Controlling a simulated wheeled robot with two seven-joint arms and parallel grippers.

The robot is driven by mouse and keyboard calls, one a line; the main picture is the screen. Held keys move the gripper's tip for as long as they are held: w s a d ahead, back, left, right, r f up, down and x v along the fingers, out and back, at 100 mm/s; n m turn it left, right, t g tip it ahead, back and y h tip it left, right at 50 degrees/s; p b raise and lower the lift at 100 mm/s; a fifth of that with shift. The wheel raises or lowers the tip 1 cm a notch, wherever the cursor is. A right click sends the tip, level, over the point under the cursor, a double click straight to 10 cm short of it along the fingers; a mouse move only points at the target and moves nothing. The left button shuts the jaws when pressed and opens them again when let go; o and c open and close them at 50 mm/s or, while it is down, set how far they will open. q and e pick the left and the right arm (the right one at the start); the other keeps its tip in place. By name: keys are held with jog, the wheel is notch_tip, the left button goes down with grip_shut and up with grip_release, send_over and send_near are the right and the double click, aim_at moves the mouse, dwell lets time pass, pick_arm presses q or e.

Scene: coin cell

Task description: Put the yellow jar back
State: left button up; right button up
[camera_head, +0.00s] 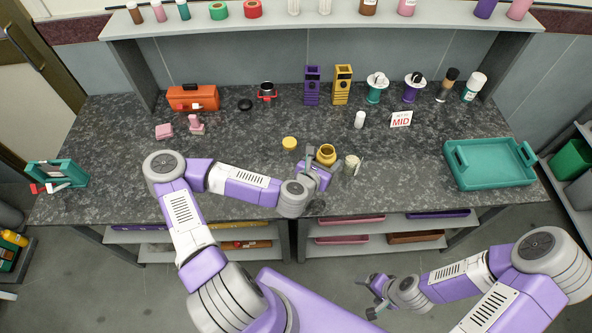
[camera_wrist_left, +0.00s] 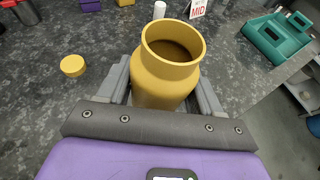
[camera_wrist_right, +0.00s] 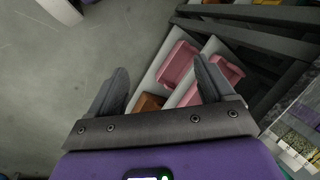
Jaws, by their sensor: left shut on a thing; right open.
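The yellow jar (camera_head: 326,153) is open-topped and upright at the middle front of the dark stone counter (camera_head: 250,140). It also shows in the left wrist view (camera_wrist_left: 165,80), between the two fingers. My left gripper (camera_head: 322,170) is shut on the jar's body. I cannot tell whether the jar's base touches the counter. A yellow lid (camera_head: 289,143) lies flat on the counter to the left of the jar, and it shows in the left wrist view (camera_wrist_left: 73,65). My right gripper (camera_head: 370,296) is open and empty, out in front of the counter near the lower shelves.
A pale lidded jar (camera_head: 352,164) stands close to the right of the yellow jar. A white bottle (camera_head: 359,119) and a "MID" sign (camera_head: 401,119) stand behind. A teal tray (camera_head: 490,183) is at the right. A shelf (camera_head: 400,20) with bottles and tape runs along the back.

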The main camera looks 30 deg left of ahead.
jog(key=shift+o, duration=0.8)
notch_tip(320, 180, down, 4)
jog(key=b, duration=0.4)
jog(key=shift+s+f, duration=0.1)
pick_arm(q)
jog(key=a+f+m+g+h+b, duration=0.1)
jog(key=a+f+m+h+b, duration=0.25)
jog(key=a, duration=0.85)
jog(key=shift+m+h, duration=0.55)
jog(key=shift+h, duration=0.4)
jog(key=f+b, duration=0.3)
jog(key=f, duration=0.5)
jog(key=shift+d+f, duration=0.1)
jog(key=shift+d, duration=0.1)
pick_arm(e)
notch_tip(320, 180, down, 7)
jog(key=shift+r, duration=0.2)
pick_arm(q)
jog(key=shift+f, duration=0.15)
jog(key=o, duration=1.2)
